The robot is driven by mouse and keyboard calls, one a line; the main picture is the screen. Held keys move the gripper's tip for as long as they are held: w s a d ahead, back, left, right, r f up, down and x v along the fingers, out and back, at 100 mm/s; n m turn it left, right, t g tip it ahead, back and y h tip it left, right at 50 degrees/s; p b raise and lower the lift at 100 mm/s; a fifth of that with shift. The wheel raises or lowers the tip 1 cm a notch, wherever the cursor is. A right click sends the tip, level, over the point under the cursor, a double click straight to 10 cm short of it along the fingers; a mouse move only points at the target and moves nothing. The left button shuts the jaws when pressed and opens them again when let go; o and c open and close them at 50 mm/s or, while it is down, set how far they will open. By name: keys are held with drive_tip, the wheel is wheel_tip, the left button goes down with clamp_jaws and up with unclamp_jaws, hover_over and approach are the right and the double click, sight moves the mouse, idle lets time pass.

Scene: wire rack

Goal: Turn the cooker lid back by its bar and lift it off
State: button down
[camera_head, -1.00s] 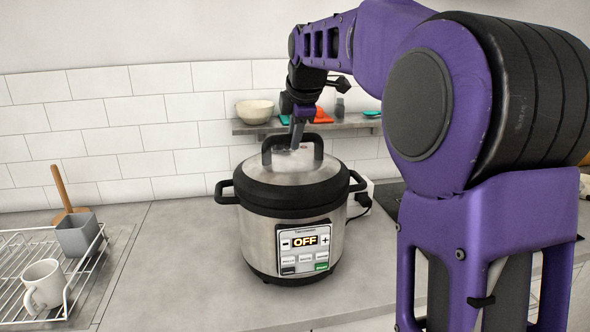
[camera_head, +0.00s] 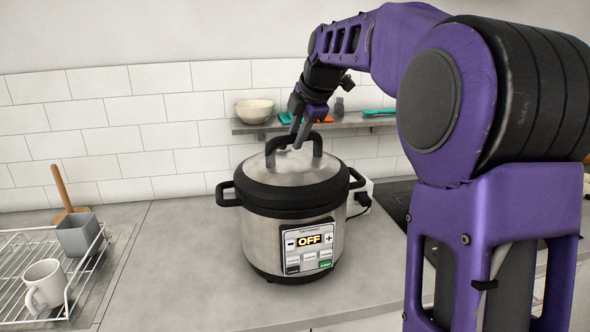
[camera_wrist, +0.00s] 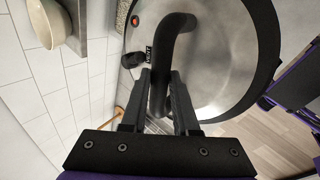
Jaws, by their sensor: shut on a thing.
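The cooker (camera_head: 262,238) stands on the counter, a steel pot with black side handles and a front panel reading "OFF". Its steel lid (camera_head: 310,176) with a black rim sits level on top. A black arched bar (camera_head: 318,146) stands up from the lid. My gripper (camera_head: 297,146) comes down from above and is shut on the bar, near its left and middle part. In the wrist view, the bar (camera_wrist: 172,38) runs between my two fingers (camera_wrist: 163,100), with the lid (camera_wrist: 215,65) behind. Whether the lid is locked cannot be seen.
A wire rack (camera_head: 92,268) with a white mug (camera_head: 44,284) and a grey container (camera_head: 78,235) stands at left. A wall shelf (camera_head: 350,123) with a bowl (camera_head: 254,110) is behind. A plug and socket (camera_head: 360,198) are close at right. Counter left of the cooker is clear.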

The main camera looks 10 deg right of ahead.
drive_tip(key=shift+w+a+r, duration=0.1)
drive_tip(key=shift+a+r, duration=0.15)
drive_tip(key=shift+r, duration=0.35)
drive_tip(key=shift+n+y, duration=0.5)
drive_tip(key=shift+n, duration=0.3)
drive_tip(key=shift+w+d+n+y, duration=0.1)
drive_tip(key=shift+n+y, duration=0.4)
drive_tip(key=shift+n, duration=0.4)
drive_tip(key=shift+g, duration=0.3)
drive_tip(key=shift+w+d+n+y, duration=0.1)
drive_tip(key=shift+n+y, duration=0.2)
drive_tip(key=shift+n, duration=0.5)
drive_tip(key=c, duration=0.6)
unclamp_jaws()
drive_tip(key=shift+f, duration=0.15)
drive_tip(key=shift+f+g, duration=0.1)
drive_tip(key=shift+g, duration=0.2)
